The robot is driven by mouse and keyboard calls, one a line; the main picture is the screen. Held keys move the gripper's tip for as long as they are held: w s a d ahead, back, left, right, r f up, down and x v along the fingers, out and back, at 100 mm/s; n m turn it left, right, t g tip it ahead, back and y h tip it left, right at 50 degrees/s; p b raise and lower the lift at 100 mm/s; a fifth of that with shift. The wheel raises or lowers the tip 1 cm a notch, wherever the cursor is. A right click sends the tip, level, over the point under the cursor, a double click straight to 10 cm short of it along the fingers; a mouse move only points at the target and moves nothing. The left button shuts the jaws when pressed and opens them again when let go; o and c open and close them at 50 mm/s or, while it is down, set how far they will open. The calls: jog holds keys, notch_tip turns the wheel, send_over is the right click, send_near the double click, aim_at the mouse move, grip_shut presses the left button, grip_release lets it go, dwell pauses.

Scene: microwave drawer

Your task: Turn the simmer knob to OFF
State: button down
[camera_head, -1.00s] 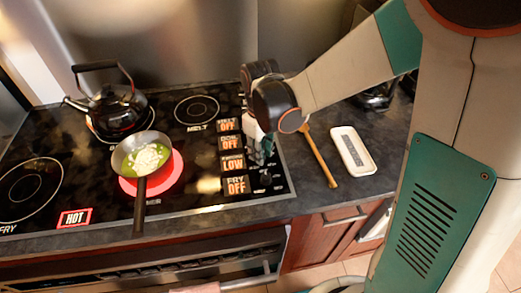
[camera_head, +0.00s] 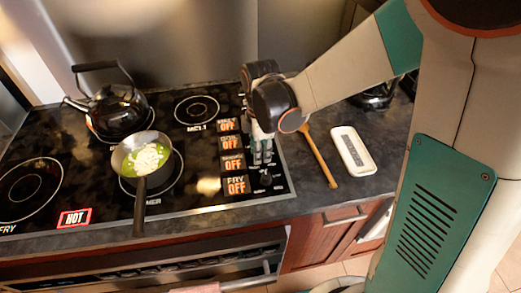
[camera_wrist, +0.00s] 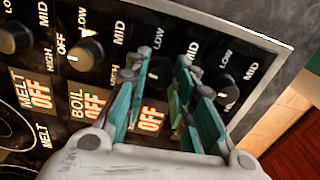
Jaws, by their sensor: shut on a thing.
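The simmer knob (camera_wrist: 157,76) is the third in the row in the wrist view, partly hidden between my fingers. My gripper (camera_wrist: 163,85) has its green fingers on either side of it and is shut on it. In the head view my gripper (camera_head: 262,152) points down onto the knob panel and hides the knob. The simmer display (camera_head: 232,162), third from the back, reads OFF. In the wrist view the simmer display (camera_wrist: 151,119) also shows OFF, its name covered by a finger.
A pan (camera_head: 128,162) with food stands on the dark simmer burner. A kettle (camera_head: 116,105) stands behind it. A HOT sign (camera_head: 75,217) is lit. The fry knob (camera_wrist: 227,92) is close beside my fingers. A wooden spoon (camera_head: 320,153) and white dish (camera_head: 352,151) lie right.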

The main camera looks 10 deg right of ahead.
jog(key=shift+n, duration=1.1)
jog(key=c, duration=1.3)
grip_release()
jog(key=shift+c, duration=0.2)
notch_tip(320, 180, up, 12)
